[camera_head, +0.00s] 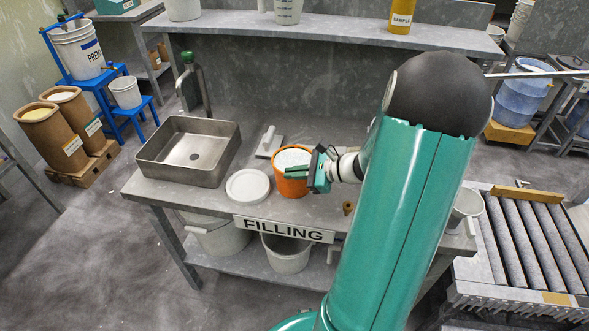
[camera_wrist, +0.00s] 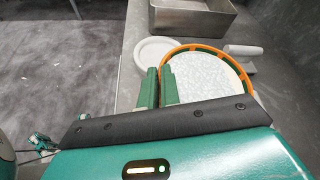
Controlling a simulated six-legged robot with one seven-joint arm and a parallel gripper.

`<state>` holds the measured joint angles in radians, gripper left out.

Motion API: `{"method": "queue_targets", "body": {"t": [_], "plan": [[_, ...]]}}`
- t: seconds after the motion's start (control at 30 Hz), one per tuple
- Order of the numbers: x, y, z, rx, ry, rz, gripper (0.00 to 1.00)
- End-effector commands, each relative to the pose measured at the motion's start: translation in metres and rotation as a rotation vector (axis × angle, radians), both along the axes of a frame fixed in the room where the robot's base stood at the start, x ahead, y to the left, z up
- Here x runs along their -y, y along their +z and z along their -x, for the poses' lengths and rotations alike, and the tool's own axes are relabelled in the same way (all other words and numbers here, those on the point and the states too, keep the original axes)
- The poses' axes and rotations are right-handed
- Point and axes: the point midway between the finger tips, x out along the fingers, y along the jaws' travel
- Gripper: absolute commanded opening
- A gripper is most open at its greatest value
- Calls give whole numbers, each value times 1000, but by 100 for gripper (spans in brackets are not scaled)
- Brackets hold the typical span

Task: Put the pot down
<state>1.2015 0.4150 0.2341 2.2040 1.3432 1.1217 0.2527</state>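The orange pot (camera_head: 291,186), filled with something white and grainy, is at the bench (camera_head: 212,207) above the FILLING sign. It looks upright; I cannot tell whether its base touches the bench top. In the wrist view the pot's orange rim (camera_wrist: 207,46) runs in between my two green fingers. My gripper (camera_head: 304,174) comes from the right in the head view, at the pot's near right side. In the wrist view my gripper (camera_wrist: 159,87) is closed on the pot's wall, one finger inside and one outside. The pot's lower part is hidden there.
A white round lid (camera_head: 247,186) lies left of the pot, with a metal sink tray (camera_head: 188,151) beyond it. A scraper-like tool (camera_head: 269,142) lies behind. A small brass item (camera_head: 348,208) is at right. A roller conveyor (camera_head: 535,240) stands farther right.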

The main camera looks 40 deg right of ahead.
Motion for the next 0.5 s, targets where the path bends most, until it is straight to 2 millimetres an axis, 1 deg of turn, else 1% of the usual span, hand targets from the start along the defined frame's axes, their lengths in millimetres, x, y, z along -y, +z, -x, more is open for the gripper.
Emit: {"method": "queue_targets", "body": {"t": [0.03, 0.1, 0.13, 0.4, 0.5], "plan": [[0, 0, 0, 0, 0, -1, 8], [0, 0, 0, 0, 0, -1, 22], [0, 0, 0, 0, 0, -1, 26], [0, 0, 0, 0, 0, 0, 26], [3, 2, 4, 0, -1, 1, 26]]}}
